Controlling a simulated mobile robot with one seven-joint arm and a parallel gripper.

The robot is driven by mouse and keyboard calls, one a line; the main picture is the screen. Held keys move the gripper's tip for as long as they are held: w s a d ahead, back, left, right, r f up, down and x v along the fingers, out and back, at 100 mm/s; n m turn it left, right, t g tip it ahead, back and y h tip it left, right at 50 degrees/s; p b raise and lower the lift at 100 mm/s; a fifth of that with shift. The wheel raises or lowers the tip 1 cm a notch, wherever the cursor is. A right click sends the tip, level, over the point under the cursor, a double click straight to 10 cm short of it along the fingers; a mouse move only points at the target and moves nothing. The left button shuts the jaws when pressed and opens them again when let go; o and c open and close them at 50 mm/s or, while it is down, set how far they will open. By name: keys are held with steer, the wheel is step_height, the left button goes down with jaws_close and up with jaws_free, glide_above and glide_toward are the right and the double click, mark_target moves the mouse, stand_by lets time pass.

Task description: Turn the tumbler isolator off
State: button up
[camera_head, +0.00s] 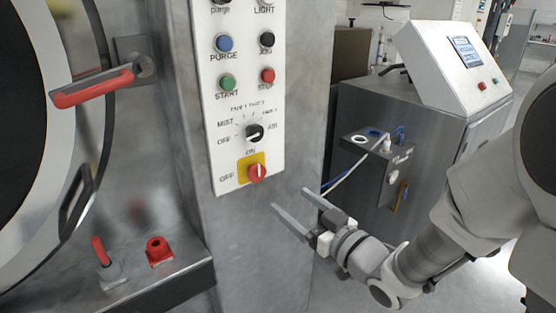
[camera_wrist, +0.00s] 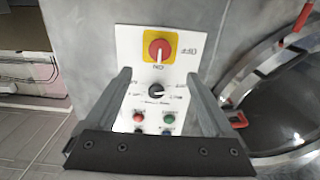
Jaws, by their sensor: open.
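The tumbler isolator is a red rotary knob (camera_head: 257,172) on a yellow plate at the bottom of the white control panel, with ON printed above it and OFF at its left. In the wrist view the red knob (camera_wrist: 159,49) appears upside down near the top, with its pale handle bar lined up toward the ON label. My gripper (camera_head: 289,200) is open and empty, to the right of and below the knob, apart from it. In the wrist view my gripper's two fingers (camera_wrist: 155,80) stand on either side of the panel, with the knob beyond their tips.
A black selector knob (camera_head: 254,133) sits just above the isolator, with several push buttons higher on the panel (camera_head: 205,60). A round door with a red handle (camera_head: 92,88) is at the left. A grey cabinet (camera_head: 350,110) stands at the right behind my arm.

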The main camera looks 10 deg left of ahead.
mark_target(259, 176)
steer(key=p+x, duration=0.2)
steer(key=x, duration=1)
steer(key=shift+w+a+p, duration=0.2)
steer(key=shift+a+p, duration=0.1)
steer(key=c, duration=1.3)
steer(key=shift+f, duration=0.15)
steer(key=shift+c, duration=0.2)
